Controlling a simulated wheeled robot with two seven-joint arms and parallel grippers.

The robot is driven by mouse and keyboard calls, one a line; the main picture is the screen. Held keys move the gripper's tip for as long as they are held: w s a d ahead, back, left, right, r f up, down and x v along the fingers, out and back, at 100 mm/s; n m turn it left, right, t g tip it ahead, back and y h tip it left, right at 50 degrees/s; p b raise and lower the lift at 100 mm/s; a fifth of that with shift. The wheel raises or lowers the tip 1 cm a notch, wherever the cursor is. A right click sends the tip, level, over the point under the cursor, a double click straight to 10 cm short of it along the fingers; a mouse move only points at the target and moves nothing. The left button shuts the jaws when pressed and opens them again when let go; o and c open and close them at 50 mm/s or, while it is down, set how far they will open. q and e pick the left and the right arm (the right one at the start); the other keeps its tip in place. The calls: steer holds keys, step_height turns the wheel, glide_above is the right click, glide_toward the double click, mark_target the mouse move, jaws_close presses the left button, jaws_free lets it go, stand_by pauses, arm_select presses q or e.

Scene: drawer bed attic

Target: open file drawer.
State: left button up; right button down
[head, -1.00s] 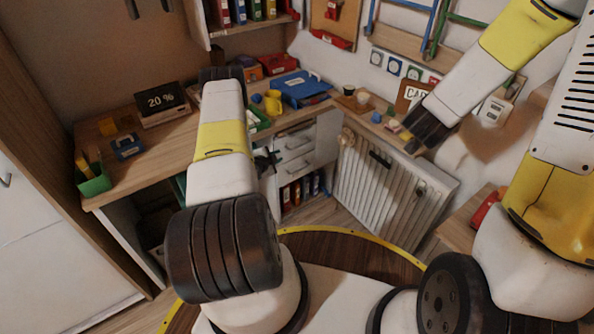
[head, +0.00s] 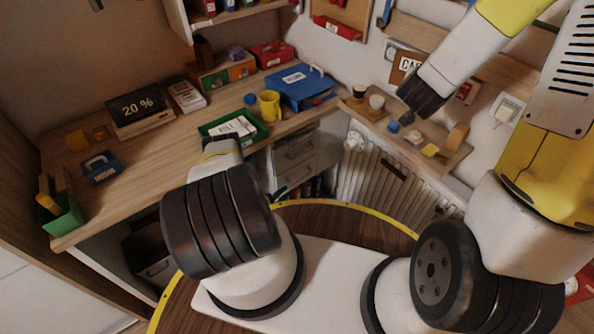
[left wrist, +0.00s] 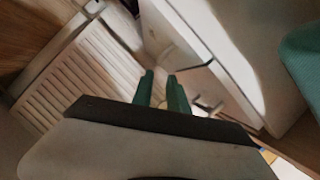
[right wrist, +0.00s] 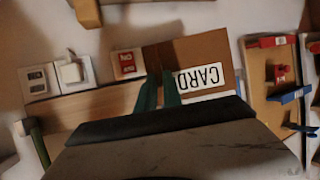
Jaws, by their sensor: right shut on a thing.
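The white drawer unit (head: 296,158) stands under the desk's right part in the head view, with stacked fronts and metal handles. The fronts look closed, and the lower part is in shadow. In the left wrist view, a pale drawer front (left wrist: 194,88) and a handle (left wrist: 208,107) lie just beyond my left gripper (left wrist: 161,80). Its green fingers are apart, with nothing visible between them. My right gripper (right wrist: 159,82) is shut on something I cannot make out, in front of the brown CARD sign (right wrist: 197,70).
A ribbed radiator (head: 385,180) stands right of the drawers. A shelf with small items (head: 455,158) is above it.

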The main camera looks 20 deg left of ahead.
mark_target(299, 179)
arm_select(q)
steer(key=x, duration=1.2)
jaws_close()
steer(key=shift+w+r, duration=0.1)
steer(key=shift+w, duration=0.05)
stand_by(1.1)
